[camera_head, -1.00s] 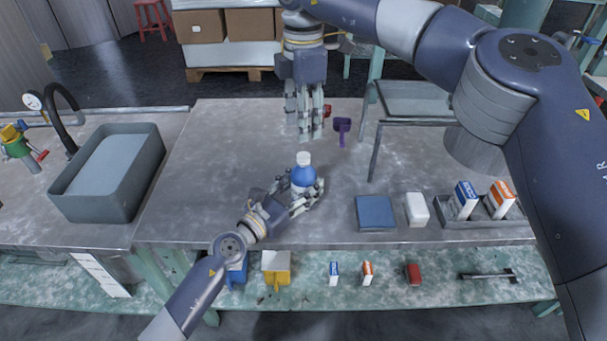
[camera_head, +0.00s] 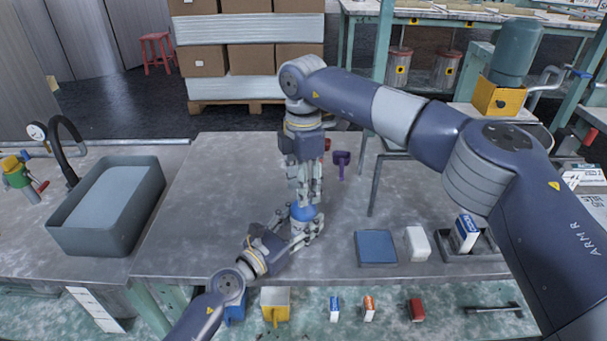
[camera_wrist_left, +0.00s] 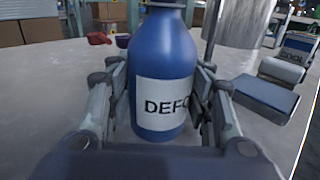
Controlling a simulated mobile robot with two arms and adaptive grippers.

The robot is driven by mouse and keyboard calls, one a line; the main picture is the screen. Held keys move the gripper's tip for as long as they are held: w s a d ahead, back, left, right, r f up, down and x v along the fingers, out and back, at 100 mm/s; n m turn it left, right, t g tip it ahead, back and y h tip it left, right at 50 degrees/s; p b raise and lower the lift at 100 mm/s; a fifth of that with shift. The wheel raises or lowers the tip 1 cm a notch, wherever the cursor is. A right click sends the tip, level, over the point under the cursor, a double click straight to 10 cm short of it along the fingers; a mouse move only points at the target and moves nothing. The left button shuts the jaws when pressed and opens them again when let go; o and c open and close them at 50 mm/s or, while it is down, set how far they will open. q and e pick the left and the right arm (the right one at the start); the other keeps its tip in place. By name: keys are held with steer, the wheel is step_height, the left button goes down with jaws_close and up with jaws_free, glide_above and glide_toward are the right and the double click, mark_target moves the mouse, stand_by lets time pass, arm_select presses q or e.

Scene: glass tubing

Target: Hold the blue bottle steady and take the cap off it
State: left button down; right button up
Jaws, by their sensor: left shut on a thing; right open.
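The blue bottle (camera_head: 303,213) stands upright on the grey bench; in the left wrist view it (camera_wrist_left: 162,50) has a white label with black letters. My left gripper (camera_head: 300,231) is shut around its body from the front; its fingers (camera_wrist_left: 160,112) flank the bottle in the wrist view. My right gripper (camera_head: 305,194) points down directly above the bottle, open, its fingers at the height of the bottle's top. The cap is hidden behind these fingers in the head view and lies above the wrist view's upper edge. Whether the fingers touch it, I cannot tell.
A purple object (camera_head: 341,163) lies right of my right gripper, near a metal rack (camera_head: 374,185). A grey basin (camera_head: 75,237) is at left.

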steer(key=shift+c, duration=0.2)
jaws_close()
